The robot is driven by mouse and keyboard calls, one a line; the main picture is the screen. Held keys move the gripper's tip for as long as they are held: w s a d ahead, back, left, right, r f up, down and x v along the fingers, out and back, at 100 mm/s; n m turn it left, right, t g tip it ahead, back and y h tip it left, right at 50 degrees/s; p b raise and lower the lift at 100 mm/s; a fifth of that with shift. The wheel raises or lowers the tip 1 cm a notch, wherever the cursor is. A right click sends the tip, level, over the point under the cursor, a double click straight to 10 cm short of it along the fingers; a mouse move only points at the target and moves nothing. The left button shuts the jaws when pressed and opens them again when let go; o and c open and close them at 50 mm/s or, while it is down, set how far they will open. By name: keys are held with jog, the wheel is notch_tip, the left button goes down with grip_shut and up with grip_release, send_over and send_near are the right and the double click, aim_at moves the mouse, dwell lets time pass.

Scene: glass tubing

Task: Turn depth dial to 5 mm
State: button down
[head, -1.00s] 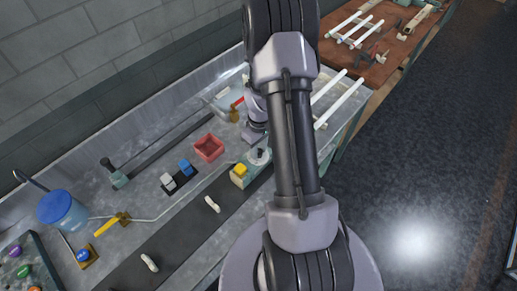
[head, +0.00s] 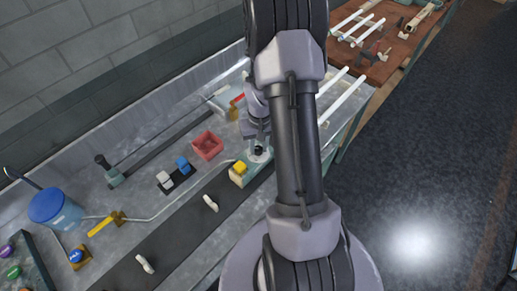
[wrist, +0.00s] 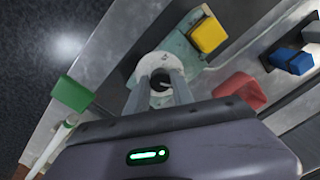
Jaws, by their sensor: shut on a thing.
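The depth dial is a black knob (wrist: 160,79) on a round white plate (wrist: 152,64), fixed to a pale green base (wrist: 180,47) in the wrist view. In the head view the knob (head: 258,151) is at the table's front part, just below my gripper (head: 257,138). My gripper's two fingers (wrist: 160,92) reach down on either side of the knob and are shut on it. The dial's scale marks and the 5 mm mark are too small to read, and the fingers hide part of the plate.
A yellow block (head: 239,168) sits beside the dial on the same base. A red open box (head: 208,146) and blue (head: 183,164) and white (head: 164,180) switches stand left of it. A green block (wrist: 73,94) is on the dial's other side. White tubes (head: 344,103) lie to the right.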

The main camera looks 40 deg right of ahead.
aim_at(260, 149)
jog(key=m+b, duration=0.2)
jog(key=m, duration=0.3)
jog(key=shift+m+b, duration=0.4)
dwell(0.3)
jog(key=c, duration=1.1)
grip_release()
jog(key=shift+r, duration=0.1)
notch_tip(260, 149, up, 17)
jog(key=p, duration=0.4)
jog(key=shift+s+r, duration=0.15)
jog(key=shift+s, duration=0.05)
jog(key=shift+d, duration=0.1)
